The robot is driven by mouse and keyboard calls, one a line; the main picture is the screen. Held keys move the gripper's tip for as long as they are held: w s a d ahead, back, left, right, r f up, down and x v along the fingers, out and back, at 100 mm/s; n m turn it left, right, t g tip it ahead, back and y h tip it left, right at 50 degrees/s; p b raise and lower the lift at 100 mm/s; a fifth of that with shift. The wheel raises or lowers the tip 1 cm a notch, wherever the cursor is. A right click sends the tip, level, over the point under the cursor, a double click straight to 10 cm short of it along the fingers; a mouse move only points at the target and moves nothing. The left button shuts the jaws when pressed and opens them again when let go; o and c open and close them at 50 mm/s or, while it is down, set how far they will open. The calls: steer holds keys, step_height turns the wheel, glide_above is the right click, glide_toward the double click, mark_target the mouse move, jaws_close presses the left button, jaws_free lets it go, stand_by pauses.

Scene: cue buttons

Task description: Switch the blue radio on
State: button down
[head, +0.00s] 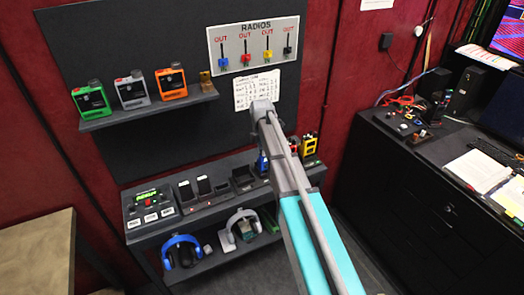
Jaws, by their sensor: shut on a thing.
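A blue radio (262,162) shows as a small blue patch just left of my arm, at the charging shelf. My arm covers most of it, so its knob and switch are hidden. My grey and teal arm reaches up from the bottom right, across the right part of the shelf. Its grey upper end is in front of the wall panel, below the paper list. My gripper's fingers do not show; they seem hidden behind the arm. I cannot tell whether they touch the blue radio.
Green (91,100), grey (133,90) and orange (172,84) radios stand on the upper shelf (150,111). A yellow radio (310,146) stands right of my arm. Headphones (182,251) lie below. A black desk (410,190) is at right. A RADIOS board (256,44) hangs above.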

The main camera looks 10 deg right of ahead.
steer(key=m, duration=0.4)
steer(key=shift+m, duration=0.3)
steer(key=m, duration=0.4)
steer(key=shift+m, duration=0.4)
steer(key=c, duration=0.6)
jaws_free()
steer(key=shift+n, duration=0.4)
